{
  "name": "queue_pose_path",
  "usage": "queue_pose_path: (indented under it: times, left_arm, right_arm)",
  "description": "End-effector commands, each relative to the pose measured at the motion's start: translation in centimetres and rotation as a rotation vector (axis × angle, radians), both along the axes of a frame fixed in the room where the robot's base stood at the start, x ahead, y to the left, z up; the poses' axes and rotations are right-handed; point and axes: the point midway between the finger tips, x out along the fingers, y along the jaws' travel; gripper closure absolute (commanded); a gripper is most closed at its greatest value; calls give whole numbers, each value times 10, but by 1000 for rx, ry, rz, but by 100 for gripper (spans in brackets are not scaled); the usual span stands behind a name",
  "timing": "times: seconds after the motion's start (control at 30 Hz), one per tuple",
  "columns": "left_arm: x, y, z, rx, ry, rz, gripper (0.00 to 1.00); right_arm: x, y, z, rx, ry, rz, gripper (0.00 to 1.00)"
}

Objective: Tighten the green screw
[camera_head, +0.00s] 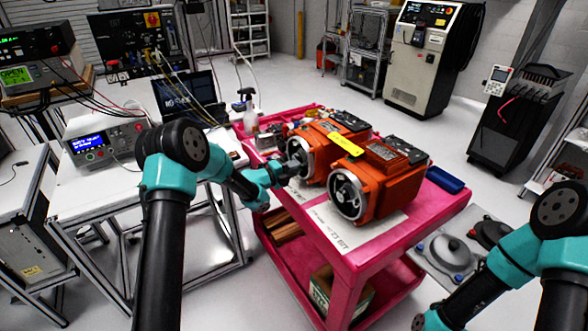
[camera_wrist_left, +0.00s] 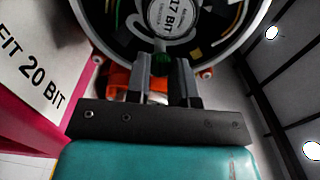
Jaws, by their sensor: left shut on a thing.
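The green screw (camera_wrist_left: 161,58) shows in the left wrist view at the lower edge of a round dark encoder face marked 17 BIT (camera_wrist_left: 170,16). My left gripper (camera_wrist_left: 161,68) is shut on the green screw, one finger on each side. In the head view my left gripper (camera_head: 287,171) is at the front of the left orange servo motor (camera_head: 318,137); the screw is too small or hidden there. A second orange motor (camera_head: 385,180) stands to its right, its round silver-rimmed face uncovered. My right arm comes in at the lower right; its gripper is out of view.
Both motors stand on a pink cart (camera_head: 372,262) with a printed white sheet. A yellow object (camera_head: 346,146) lies between the motors. A blue tray (camera_head: 445,180) is at the cart's right end. A spray bottle (camera_head: 250,112) stands behind. Bench instruments (camera_head: 105,138) are at left.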

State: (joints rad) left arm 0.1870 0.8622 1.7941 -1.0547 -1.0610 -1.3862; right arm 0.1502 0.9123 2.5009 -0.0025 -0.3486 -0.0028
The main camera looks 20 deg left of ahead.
Motion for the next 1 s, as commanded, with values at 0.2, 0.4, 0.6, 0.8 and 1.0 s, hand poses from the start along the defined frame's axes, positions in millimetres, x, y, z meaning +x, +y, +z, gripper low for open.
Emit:
queue_pose_path:
  times: [0.2,0.4,0.6,0.8,1.0]
  left_arm:
    - [-1,0,0,103,-94,-1,100]
    - [-1,0,0,154,-141,-1,100]
    - [-1,0,0,171,-154,0,100]
    - [-1,0,0,171,-154,0,100]
    - [-1,0,0,171,-154,0,67]
  right_arm:
    - [0,0,0,0,0,0,57]
    - [0,0,0,0,0,0,57]
    - [0,0,0,0,0,0,57]
    - [0,0,0,0,0,0,57]
    - [0,0,0,0,0,0,57]
